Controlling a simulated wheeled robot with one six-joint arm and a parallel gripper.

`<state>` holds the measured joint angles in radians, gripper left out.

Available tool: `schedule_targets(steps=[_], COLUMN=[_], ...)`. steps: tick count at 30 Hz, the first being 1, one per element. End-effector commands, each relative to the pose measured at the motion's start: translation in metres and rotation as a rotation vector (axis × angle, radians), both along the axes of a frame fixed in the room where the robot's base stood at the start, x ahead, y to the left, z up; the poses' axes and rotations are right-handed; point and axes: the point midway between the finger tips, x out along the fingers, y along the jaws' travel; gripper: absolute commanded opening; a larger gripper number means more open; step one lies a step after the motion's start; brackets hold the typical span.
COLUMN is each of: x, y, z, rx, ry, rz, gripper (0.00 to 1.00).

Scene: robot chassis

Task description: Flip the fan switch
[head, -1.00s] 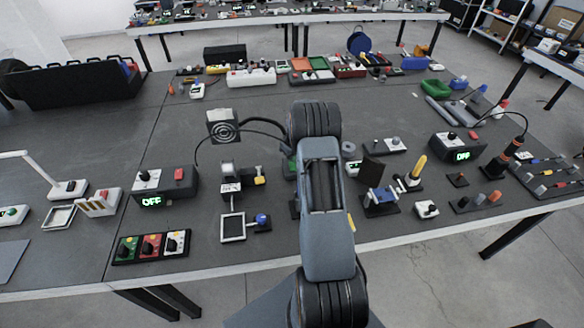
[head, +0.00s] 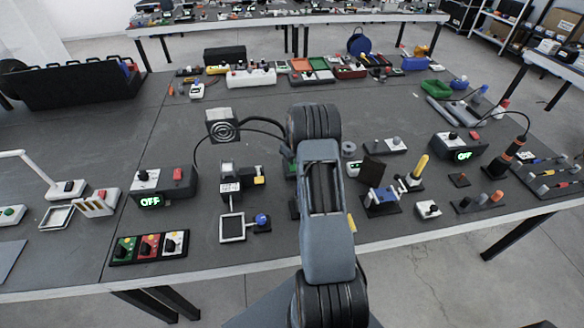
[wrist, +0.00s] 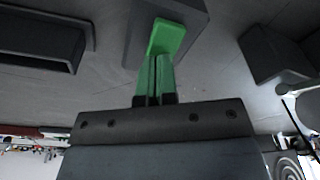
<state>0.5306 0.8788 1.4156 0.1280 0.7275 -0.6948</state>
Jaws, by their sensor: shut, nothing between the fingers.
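The fan (head: 222,125) is a grey square with a ringed grille, standing left of my arm in the head view. Its ringed face also shows at the lower right corner of the wrist view (wrist: 287,167). Dark cables run from it behind my arm and down towards a grey box with a red switch (head: 178,174) and a lit OFF display. In the wrist view my gripper (wrist: 157,60) has green fingers pressed together. A brighter green piece (wrist: 166,36) shows at their tips, against a dark box (wrist: 204,14); contact is unclear. My arm mostly hides the gripper in the head view.
A second OFF box (head: 459,145) stands right of my arm. A three-knob panel (head: 150,246) lies near the front left edge. Small devices crowd both sides of my arm. The table's left middle is fairly clear.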

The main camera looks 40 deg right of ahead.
Motion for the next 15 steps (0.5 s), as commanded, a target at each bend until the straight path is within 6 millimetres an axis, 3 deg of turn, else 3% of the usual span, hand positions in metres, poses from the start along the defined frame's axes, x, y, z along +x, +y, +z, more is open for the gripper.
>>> schedule_targets(steps=[15], x=[-0.0011], y=[0.0004], z=[-0.0019], rx=[0.002], ry=[0.003], rz=[-0.001], gripper=[0.00])
